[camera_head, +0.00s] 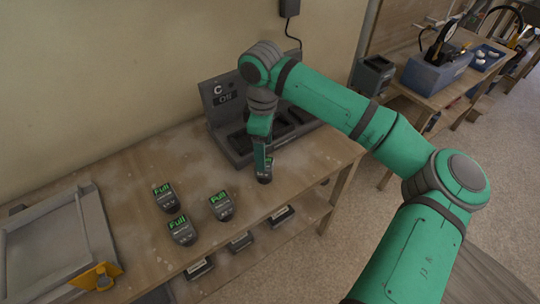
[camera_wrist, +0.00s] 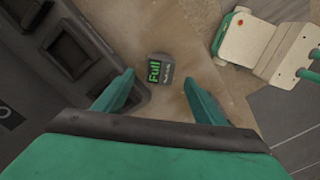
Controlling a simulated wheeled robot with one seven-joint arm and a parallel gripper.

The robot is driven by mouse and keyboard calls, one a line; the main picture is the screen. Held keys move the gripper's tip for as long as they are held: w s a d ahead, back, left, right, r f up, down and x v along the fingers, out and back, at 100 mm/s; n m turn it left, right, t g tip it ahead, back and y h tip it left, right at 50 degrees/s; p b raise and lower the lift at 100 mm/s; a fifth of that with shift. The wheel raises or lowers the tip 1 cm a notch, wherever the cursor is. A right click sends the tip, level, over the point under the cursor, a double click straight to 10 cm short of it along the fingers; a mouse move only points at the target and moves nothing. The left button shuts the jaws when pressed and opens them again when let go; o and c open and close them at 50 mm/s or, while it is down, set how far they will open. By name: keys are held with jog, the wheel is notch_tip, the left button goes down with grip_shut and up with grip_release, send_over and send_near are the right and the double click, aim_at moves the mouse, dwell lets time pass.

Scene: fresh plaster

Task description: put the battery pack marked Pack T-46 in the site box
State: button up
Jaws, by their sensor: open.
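My gripper (camera_head: 264,152) points down over the bench at the front of a grey charger. Its open fingers (camera_wrist: 160,82) show in the wrist view, one on each side of a dark battery pack (camera_wrist: 157,72) with a green "Full" display. This pack (camera_head: 264,174) stands on the bench, partly hidden by my gripper in the head view. Three similar "Full" packs stand further left: one at the back (camera_head: 164,197), one in front (camera_head: 181,231), one to the right (camera_head: 220,206). Their small name marks are unreadable. A grey box with an orange latch (camera_head: 88,225), possibly the site box, is at far left.
The charger (camera_head: 226,104) marked "C" and "Off" stands against the wall. Several packs, one of them here (camera_head: 241,241), lie on the lower shelf. A blue-grey tool box (camera_head: 432,76) stands on another table at the right. The bench between the packs and the charger is clear.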

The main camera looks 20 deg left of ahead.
jog(key=f, duration=0.5)
jog(key=shift+w+f, duration=0.25)
jog(key=shift+w, duration=0.05)
jog(key=shift+s+f, duration=0.1)
jog(key=shift+f, duration=0.25)
jog(key=shift+s+f, duration=0.15)
jog(key=shift+f, duration=0.95)
jog(key=shift+s+f, duration=0.1)
jog(key=shift+f, duration=0.95)
jog(key=c, duration=1.4)
jog(key=shift+c, duration=0.6)
jog(key=shift+r, duration=0.15)
